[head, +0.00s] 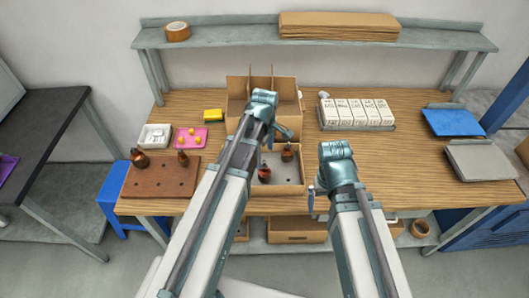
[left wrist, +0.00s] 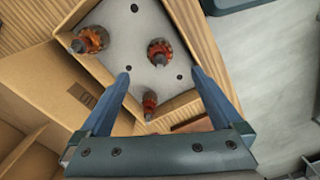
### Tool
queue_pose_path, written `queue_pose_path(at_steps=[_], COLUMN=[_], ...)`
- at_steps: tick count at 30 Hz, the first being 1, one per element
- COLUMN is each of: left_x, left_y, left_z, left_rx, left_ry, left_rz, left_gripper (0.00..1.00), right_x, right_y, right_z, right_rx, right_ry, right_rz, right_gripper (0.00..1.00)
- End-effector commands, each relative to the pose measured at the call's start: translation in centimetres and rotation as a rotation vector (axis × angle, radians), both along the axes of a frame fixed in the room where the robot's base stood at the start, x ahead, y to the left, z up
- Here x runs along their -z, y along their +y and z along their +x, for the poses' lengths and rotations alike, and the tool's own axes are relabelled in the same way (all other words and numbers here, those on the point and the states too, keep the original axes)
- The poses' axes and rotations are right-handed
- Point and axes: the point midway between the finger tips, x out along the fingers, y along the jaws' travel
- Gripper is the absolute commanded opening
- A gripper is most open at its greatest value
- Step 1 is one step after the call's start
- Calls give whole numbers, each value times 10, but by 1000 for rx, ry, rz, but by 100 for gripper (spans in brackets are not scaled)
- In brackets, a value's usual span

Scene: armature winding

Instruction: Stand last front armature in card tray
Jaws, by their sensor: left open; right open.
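The card tray (head: 293,182) is a cardboard box with a pale, holed insert at the table's front. Copper-and-dark armatures stand in it; two show in the head view, one nearer the front (head: 264,173) and one farther back (head: 287,154). The left wrist view shows three: at the left (left wrist: 91,40), at the middle (left wrist: 160,52) and near the tray edge (left wrist: 150,103). My left gripper (left wrist: 160,72) is open above the tray, its fingers apart on either side of the edge armature. My right gripper (head: 313,190) is open and empty right of the tray.
A brown wooden rack (head: 158,184) at the left holds two more armatures. A cardboard divider box (head: 238,88) stands behind the tray. White boxes (head: 356,113) stand back right, with blue (head: 452,122) and grey (head: 480,160) trays beyond. Table right of centre is clear.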

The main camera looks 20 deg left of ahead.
Motion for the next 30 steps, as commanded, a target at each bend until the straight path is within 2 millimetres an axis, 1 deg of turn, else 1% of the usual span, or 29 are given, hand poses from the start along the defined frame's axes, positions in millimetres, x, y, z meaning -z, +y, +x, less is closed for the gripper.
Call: queue_pose_path(at_steps=[5,11,27,30], left_x=[-9,-31,-115,-128], left_y=[0,0,0,0], left_z=[0,0,0,0], left_rx=[0,0,0,0], left_ry=[0,0,0,0], left_rz=[0,0,0,0], left_gripper=[100,100,100,100], right_x=[-9,-31,-115,-128], right_y=[0,0,0,0], right_z=[0,0,0,0], right_rx=[0,-1,13,13], right_ry=[0,0,0,0], right_rz=[0,0,3,3], right_gripper=[100,100,100,100])
